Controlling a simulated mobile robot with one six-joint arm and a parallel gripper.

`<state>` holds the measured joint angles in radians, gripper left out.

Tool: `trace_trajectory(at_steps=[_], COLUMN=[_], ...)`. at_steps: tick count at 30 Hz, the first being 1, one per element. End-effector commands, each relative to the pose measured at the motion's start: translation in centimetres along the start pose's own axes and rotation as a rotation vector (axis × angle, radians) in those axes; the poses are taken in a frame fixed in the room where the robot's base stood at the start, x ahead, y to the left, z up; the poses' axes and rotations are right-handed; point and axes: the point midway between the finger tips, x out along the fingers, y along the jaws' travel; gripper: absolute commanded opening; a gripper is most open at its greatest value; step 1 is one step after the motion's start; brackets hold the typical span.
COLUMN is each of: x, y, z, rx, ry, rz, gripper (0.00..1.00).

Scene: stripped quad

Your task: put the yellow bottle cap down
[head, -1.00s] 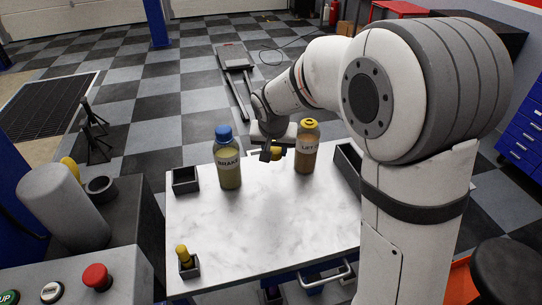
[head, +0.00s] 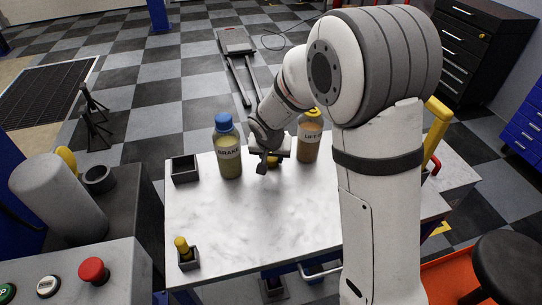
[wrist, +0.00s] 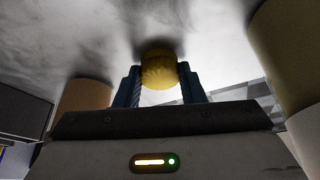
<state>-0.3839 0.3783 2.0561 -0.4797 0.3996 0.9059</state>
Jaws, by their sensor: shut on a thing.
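My gripper (head: 268,163) is low over the white marble table, between the two bottles. It is shut on the yellow bottle cap (wrist: 158,68), which shows between the blue fingers in the wrist view. In the head view the cap (head: 274,161) is mostly hidden by the gripper. A dark shadow lies on the tabletop right beside the cap; I cannot tell whether the cap touches the table (head: 255,215). The LIFT bottle (head: 309,145) stands right of the gripper, its yellow top partly behind my arm. The BRAKE bottle (head: 228,155) with a blue cap stands to the left.
An open black box (head: 185,170) sits at the table's left edge. A small dark holder (head: 189,262) with a yellow-topped item stands at the front left. The middle and front of the table are clear. A black stool (head: 505,268) stands at the right.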

Motion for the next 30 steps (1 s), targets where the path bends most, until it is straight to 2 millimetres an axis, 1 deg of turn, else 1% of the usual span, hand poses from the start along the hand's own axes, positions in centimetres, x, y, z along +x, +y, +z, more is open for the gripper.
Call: trace_trajectory(at_steps=[5,9,10,17,26,28,30], x=[-0.1,0.3,0.1,0.1,-0.1,-0.6,-1.6], y=[0.0,0.1,0.1,0.1,0.1,0.1,0.1], z=[-0.1,0.1,0.0,0.0,-0.1,-0.2,-0.2], rx=[0.001,0.002,0.002,0.002,0.003,0.003,0.004], ry=[0.001,0.002,0.002,0.001,0.001,0.003,0.005], rz=[0.000,0.000,0.000,0.000,0.001,0.000,0.000], gripper=[0.15,0.15,0.38,0.57,0.57,0.57,0.57])
